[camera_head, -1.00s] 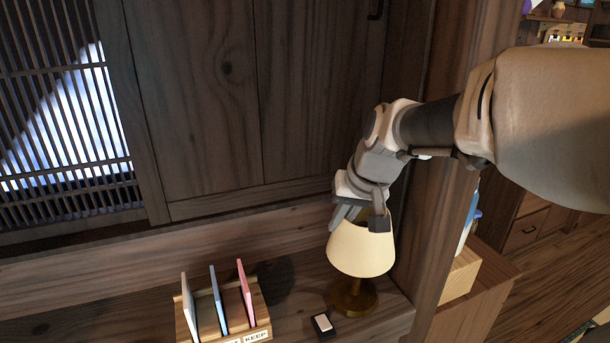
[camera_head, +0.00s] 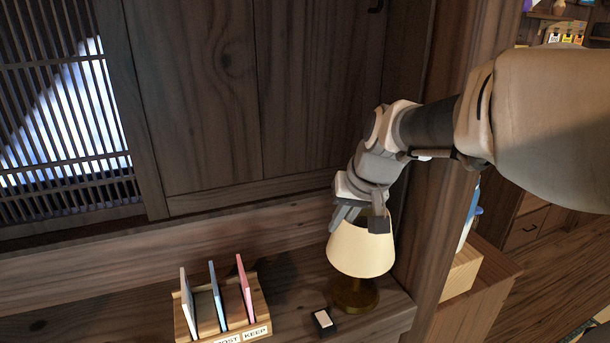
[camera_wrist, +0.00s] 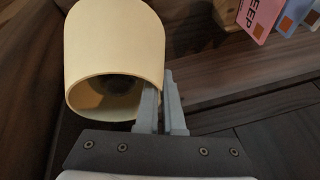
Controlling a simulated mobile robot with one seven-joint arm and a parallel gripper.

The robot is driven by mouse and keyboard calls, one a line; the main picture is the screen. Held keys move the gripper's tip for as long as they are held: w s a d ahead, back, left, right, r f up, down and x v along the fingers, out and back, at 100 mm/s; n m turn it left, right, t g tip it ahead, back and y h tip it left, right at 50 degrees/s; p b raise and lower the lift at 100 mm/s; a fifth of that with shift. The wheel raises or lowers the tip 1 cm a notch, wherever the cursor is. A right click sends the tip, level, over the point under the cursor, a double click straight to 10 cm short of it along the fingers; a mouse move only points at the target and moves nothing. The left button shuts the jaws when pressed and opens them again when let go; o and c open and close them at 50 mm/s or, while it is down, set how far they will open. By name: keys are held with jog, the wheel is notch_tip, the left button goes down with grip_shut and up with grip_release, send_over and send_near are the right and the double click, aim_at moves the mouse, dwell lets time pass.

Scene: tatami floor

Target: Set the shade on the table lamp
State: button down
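The cream lampshade (camera_head: 361,249) is over the brown lamp stand (camera_head: 354,294), near the right end of the wooden shelf. It hides the stand's upper part, so I cannot tell whether it rests on it. My gripper (camera_head: 362,221) is at the shade's top edge. In the wrist view the shade (camera_wrist: 112,40) fills the upper left, with its open end facing the camera. My gripper's fingers (camera_wrist: 163,105) are close together at its right rim, one at the inner side and one outside, pinching the wall.
A wooden rack (camera_head: 257,318) with upright cards stands left of the lamp. A wooden post (camera_head: 437,230) stands close on the right. Wooden panels (camera_head: 205,90) rise behind the shelf.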

jog(key=shift+f+b, duration=0.5)
jog(key=shift+f, duration=0.1)
dwell(0.3)
jog(key=c, duration=1)
grip_release()
jog(key=shift+o, duration=0.2)
jog(key=o, duration=0.3)
jog(key=shift+o, duration=0.2)
jog(key=shift+d, duration=0.1)
